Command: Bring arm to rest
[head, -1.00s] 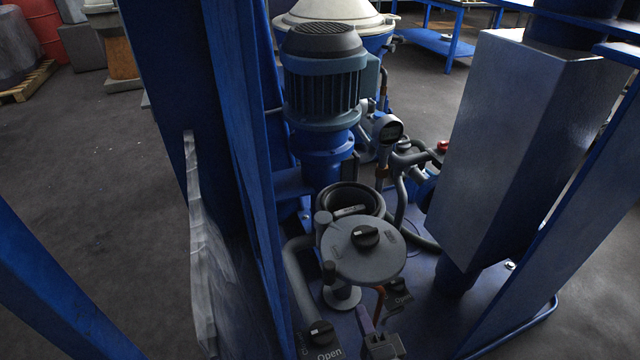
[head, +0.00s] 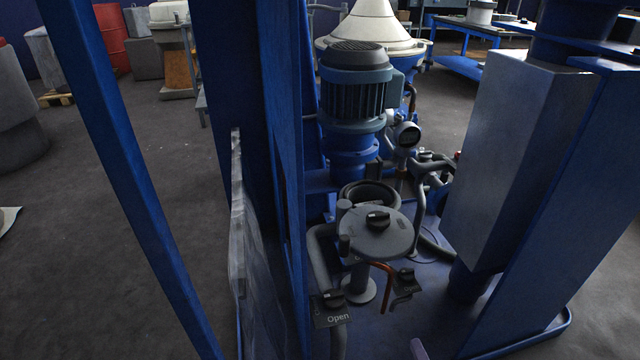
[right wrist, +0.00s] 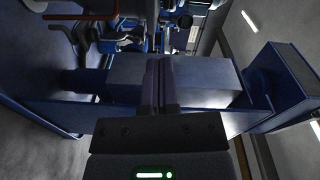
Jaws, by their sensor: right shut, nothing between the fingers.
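My right gripper (head: 418,349) shows only as a purple-grey fingertip at the bottom edge of the head view, in front of the skid's blue base. In the right wrist view my right gripper (right wrist: 161,85) has its two dark fingers side by side, shut with nothing between them. A grey box-shaped cabinet (right wrist: 205,82) lies behind the fingers in that view. It also stands at the right in the head view (head: 510,150). My left gripper is in neither view.
A blue upright (head: 262,150) and a slanted blue bar (head: 120,150) stand at the left. A motor (head: 355,95), a round grey lid with a knob (head: 375,238) and an "Open" valve plate (head: 333,318) sit between frame and cabinet. Open floor (head: 100,250) lies left.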

